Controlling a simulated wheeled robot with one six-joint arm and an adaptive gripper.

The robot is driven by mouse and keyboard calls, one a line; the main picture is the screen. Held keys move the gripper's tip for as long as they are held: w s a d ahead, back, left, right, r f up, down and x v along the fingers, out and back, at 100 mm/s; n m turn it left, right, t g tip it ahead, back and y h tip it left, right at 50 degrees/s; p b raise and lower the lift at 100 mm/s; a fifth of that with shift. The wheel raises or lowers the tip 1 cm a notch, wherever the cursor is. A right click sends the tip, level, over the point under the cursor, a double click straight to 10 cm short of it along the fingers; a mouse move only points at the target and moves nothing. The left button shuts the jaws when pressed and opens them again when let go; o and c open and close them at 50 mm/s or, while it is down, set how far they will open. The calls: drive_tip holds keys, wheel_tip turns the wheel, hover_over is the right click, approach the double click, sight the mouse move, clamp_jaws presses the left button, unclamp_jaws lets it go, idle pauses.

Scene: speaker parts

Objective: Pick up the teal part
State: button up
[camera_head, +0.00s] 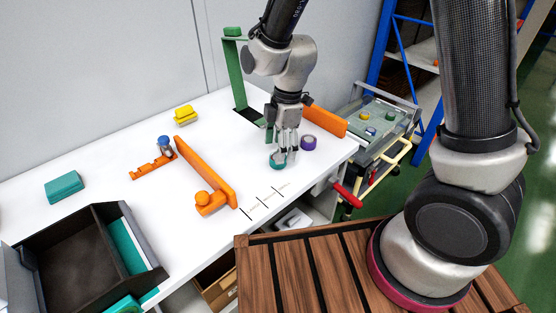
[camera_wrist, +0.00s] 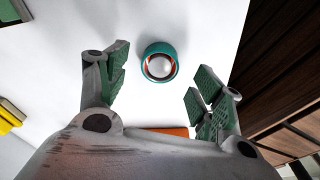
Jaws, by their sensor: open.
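The teal part (camera_head: 277,162) is a small round piece standing on the white table, just below my gripper's fingertips. In the wrist view it is a teal ring (camera_wrist: 149,50) with an orange inner band and a pale domed centre. My gripper (camera_head: 286,151) points down over it, fingers spread. In the wrist view the open gripper (camera_wrist: 160,88) has a green-padded finger on each side, and the ring lies between and a little beyond them. Nothing is held. Whether a finger touches the ring I cannot tell.
A purple round part (camera_head: 308,143) stands close to the right. Orange brackets (camera_head: 216,178) and a yellow block (camera_head: 183,114) lie left. A green stand (camera_head: 235,75) is behind. A teal block (camera_head: 64,187) and dark bin (camera_head: 75,262) are far left.

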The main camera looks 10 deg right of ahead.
drive_tip(key=f, duration=0.3)
drive_tip(key=shift+a+f, duration=0.1)
drive_tip(key=shift+a, duration=0.1)
drive_tip(key=c, duration=1.3)
